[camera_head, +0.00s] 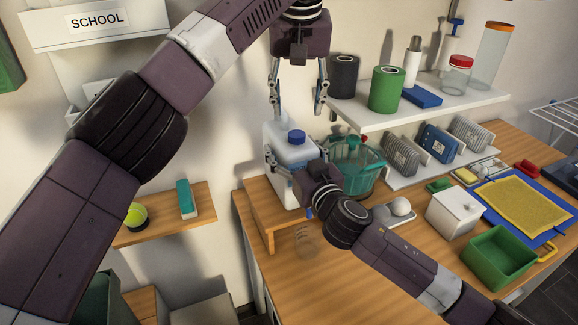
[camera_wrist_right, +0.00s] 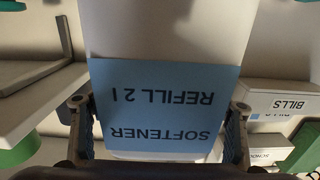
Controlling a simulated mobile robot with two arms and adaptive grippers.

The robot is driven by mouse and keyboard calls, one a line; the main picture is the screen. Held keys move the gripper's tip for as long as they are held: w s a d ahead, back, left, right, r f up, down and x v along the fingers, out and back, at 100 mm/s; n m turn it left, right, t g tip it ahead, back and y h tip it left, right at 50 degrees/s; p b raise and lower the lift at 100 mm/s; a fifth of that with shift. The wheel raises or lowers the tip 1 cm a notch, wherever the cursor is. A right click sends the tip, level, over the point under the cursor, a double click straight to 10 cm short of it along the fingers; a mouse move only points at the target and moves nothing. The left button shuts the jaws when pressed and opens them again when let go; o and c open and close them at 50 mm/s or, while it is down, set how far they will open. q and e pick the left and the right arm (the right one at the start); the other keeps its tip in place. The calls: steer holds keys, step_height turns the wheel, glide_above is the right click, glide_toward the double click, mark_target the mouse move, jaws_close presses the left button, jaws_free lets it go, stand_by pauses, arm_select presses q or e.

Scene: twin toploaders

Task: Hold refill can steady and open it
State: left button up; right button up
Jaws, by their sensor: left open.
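The refill can (camera_head: 283,135) is a white jug with a blue cap (camera_head: 296,137). It stands upright on a small wooden stand at the back of the worktop. Its blue label (camera_wrist_right: 160,100) reads SOFTENER REFILL 2 l, upside down in the right wrist view. My left gripper (camera_head: 298,108) points down above the can, its fingers open and spread on either side of the cap, apart from it. My right gripper (camera_wrist_right: 158,118) has one finger at each side of the can's body, close against it; its wrist hides the can's lower right part in the head view.
A teal basket (camera_head: 358,172) stands close right of the can. A shelf (camera_head: 455,105) with a black canister (camera_head: 343,76) and a green canister (camera_head: 387,90) lies to the right. A clear glass (camera_head: 307,241) stands in front. A white box (camera_head: 453,212) and green bin (camera_head: 500,257) are further right.

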mark_target(297, 134)
steer(key=c, duration=1.7)
jaws_close()
arm_select(q)
steer(key=shift+w+f+m, duration=0.35)
steer(key=shift+f+m, duration=0.9)
steer(key=shift+m, duration=4.75)
steer(key=shift+w+f+m, duration=0.35)
steer(key=shift+f+m, duration=0.9)
steer(key=shift+m, duration=4.75)
steer(key=shift+w+f+m, duration=0.35)
steer(key=shift+f+m, duration=0.9)
steer(key=shift+m, duration=4.75)
